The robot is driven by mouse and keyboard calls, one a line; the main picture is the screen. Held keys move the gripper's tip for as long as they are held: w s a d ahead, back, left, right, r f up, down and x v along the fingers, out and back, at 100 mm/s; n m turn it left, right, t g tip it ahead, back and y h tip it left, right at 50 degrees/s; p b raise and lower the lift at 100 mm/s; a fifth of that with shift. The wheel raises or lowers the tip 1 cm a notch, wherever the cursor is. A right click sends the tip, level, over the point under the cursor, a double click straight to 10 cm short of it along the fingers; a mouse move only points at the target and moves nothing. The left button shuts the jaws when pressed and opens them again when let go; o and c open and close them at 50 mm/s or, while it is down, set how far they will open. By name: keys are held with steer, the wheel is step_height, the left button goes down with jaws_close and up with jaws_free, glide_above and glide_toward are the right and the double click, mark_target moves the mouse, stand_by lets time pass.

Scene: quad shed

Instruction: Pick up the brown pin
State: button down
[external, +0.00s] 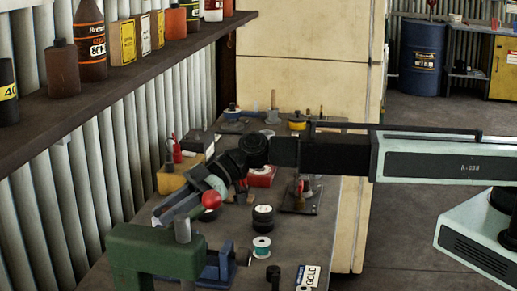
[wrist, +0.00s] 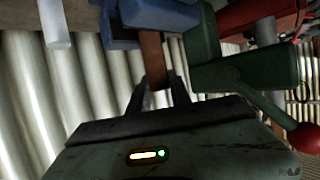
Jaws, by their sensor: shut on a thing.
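The brown pin (wrist: 152,56) is a slim reddish-brown bar in the wrist view. My gripper (wrist: 158,88) is shut on its lower part in that view, with one dark finger on each side. The pin's other end is beside blue metal parts (wrist: 118,22); I cannot tell whether it touches them. In the external view my gripper (external: 168,211) reaches down behind a green press (external: 150,250). The pin cannot be made out there.
The green press and its red-knobbed lever (external: 211,200) are close to my gripper. A blue vise (external: 217,264) stands beside it. Spools, tins and tools crowd the bench (external: 235,222). A shelf (external: 120,62) with bottles runs along the corrugated wall.

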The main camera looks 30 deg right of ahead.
step_height(320, 180, up, 15)
steer(key=p, duration=1.3)
steer(key=shift+f, duration=0.2)
